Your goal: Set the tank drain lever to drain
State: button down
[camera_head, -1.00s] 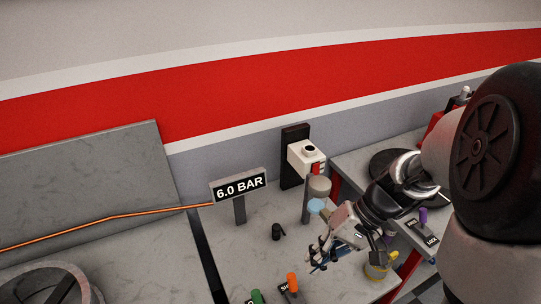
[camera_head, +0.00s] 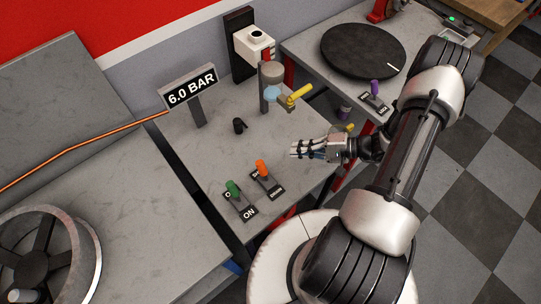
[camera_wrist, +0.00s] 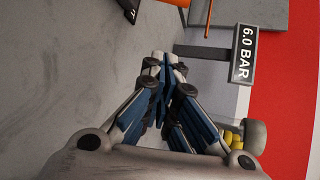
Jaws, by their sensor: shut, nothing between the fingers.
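A yellow handle (camera_head: 298,94) sticks out to the right beside a light blue bowl (camera_head: 273,92) under a grey cylinder (camera_head: 272,74) on a post. No label shows on it. Another small yellow part (camera_head: 350,127) shows at the bench's right edge, just behind my gripper; I cannot tell which is the drain lever. My gripper (camera_head: 295,150) is shut and empty above the bench, pointing left, in front of the yellow handle and apart from it. The wrist view shows its closed fingers (camera_wrist: 166,62), with a yellow part (camera_wrist: 232,138) to their right, partly hidden.
Green (camera_head: 233,187) and orange (camera_head: 262,168) levers stand on labelled plates on the bench (camera_head: 215,152). A black knob (camera_head: 239,126) and the 6.0 BAR sign (camera_head: 190,89) stand behind. A purple lever (camera_head: 375,87) and black disc (camera_head: 363,50) are on the right table.

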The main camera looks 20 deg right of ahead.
aim_at(262, 169)
jog(key=shift+f, duration=0.1)
dwell(0.3)
jog(key=b+x, duration=0.1)
jog(key=x, duration=0.9)
jog(key=shift+s+a+b, duration=0.15)
jog(key=shift+a+b, duration=0.05)
jog(key=shift+b, duration=0.15)
jog(key=shift+s+a+r, duration=0.2)
jog(key=shift+s+r, duration=0.2)
jog(key=shift+s, duration=0.4)
jog(key=shift+s+a+r, duration=0.2)
jog(key=shift+s+r, duration=0.2)
jog(key=shift+s, duration=0.4)
jog(key=shift+s+b, duration=0.25)
jog(key=shift+b, duration=0.1)
jog(key=shift+w+d+t, duration=0.1)
jog(key=shift+t, duration=0.2)
